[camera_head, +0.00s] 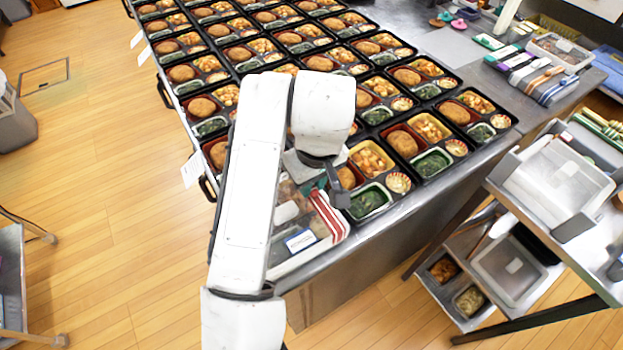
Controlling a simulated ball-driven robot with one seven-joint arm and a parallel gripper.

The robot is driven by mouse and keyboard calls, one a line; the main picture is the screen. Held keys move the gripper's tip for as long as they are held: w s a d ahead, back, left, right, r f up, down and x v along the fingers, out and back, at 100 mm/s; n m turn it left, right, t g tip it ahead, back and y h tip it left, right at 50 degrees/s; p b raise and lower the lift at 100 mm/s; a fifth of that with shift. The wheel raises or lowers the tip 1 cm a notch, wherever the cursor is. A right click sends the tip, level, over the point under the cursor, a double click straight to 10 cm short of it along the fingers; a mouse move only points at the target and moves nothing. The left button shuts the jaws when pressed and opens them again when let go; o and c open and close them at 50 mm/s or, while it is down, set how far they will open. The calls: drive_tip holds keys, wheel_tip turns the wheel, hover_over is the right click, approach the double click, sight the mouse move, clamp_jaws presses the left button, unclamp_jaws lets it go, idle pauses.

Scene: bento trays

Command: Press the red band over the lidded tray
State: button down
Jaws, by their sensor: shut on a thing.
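The lidded tray (292,262) sits at the near end of the steel counter, under a clear lid with a blue-and-white label. My arm hides its left part. The red band (329,217), with red and white stripes, lies across the tray's right side. My gripper (338,197) is small and dark in this view, at the band's far end beside the tray's right edge. It is shut on the red band, though the contact itself is mostly hidden by the gripper.
Open bento trays (430,163) fill the counter behind and right of the gripper, one close beside it. A steel cart (510,185) with a clear-lidded container stands at right. Folded striped bands (548,85) lie at the back right. The wooden floor at left is mostly clear.

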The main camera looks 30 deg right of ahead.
drive_tip(key=shift+f+b, duration=0.8)
drive_tip(key=shift+f, duration=0.85)
idle(0.5)
drive_tip(key=shift+c, duration=2)
unclamp_jaws()
drive_tip(key=shift+r+p, duration=3.6)
drive_tip(key=shift+r, duration=0.4)
